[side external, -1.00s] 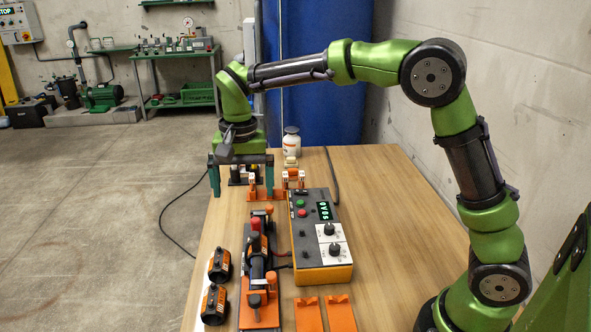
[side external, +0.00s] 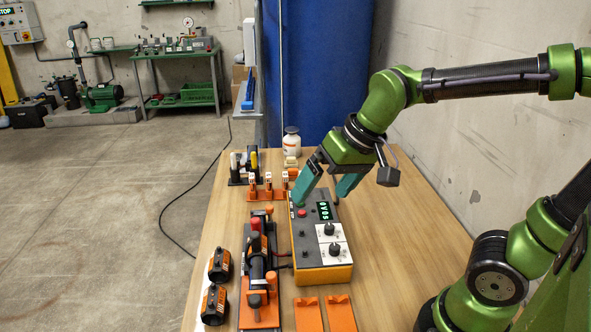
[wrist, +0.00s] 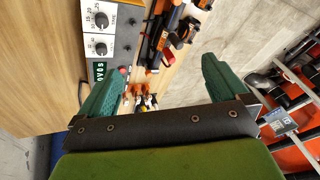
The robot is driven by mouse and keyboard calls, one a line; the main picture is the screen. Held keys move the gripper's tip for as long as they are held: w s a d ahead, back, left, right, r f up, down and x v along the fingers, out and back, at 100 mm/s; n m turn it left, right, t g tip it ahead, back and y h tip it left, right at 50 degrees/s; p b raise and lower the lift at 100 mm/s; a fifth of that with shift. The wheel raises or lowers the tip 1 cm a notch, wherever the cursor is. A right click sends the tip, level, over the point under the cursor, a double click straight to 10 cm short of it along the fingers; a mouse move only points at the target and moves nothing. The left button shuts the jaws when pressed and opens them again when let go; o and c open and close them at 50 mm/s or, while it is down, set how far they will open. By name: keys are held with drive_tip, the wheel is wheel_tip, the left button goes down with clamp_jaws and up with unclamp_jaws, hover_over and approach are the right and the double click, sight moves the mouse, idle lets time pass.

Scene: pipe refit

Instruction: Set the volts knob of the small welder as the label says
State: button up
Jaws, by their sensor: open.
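The small welder (side external: 318,273) is a grey box with an orange base on the table. Its top has a lit green display (side external: 323,210), a red button (side external: 302,213) and two black knobs on white dial plates: one nearer the display (side external: 330,229), one farther (side external: 335,249). In the wrist view both knobs show, the nearer one (wrist: 100,48) and the farther one (wrist: 101,19); "TIME" seems printed beside the farther. I cannot read their settings reliably. My gripper (side external: 322,191) is open and empty at the welder's display end; one finger hides the green button. I cannot make out the instruction label.
A clamp rig (side external: 262,300) with orange handles stands close left of the welder. Two black-orange couplers (side external: 215,303), orange blocks (side external: 341,313), an orange rack (side external: 267,193) and a white bottle (side external: 292,141) are around. The table (side external: 410,220) right of the welder is clear.

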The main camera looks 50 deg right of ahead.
drive_tip(key=shift+t, duration=0.9)
drive_tip(key=s, duration=0.2)
drive_tip(key=s+d, duration=0.1)
drive_tip(key=s, duration=0.2)
drive_tip(key=shift+d+f, duration=0.1)
drive_tip(key=shift+d, duration=0.1)
drive_tip(key=shift+s+d+r, duration=0.15)
drive_tip(key=shift+s+r, duration=0.05)
drive_tip(key=shift+r, duration=0.05)
drive_tip(key=shift+c, duration=0.6)
drive_tip(key=shift+d+m+t, duration=0.2)
drive_tip(key=shift+m+t, duration=0.1)
drive_tip(key=shift+c, duration=1.1)
drive_tip(key=w+d, duration=0.1)
drive_tip(key=w+g, duration=0.1)
drive_tip(key=w+d+f+g+h, duration=0.1)
drive_tip(key=w, duration=0.1)
drive_tip(key=shift+d, duration=0.35)
drive_tip(key=c, duration=0.6)
drive_tip(key=n+g+h, duration=0.1)
drive_tip(key=n+g, duration=0.4)
drive_tip(key=n, duration=0.8)
hover_over(329, 226)
wheel_tip(329, 226, down, 16)
drive_tip(key=shift+f, duration=0.25)
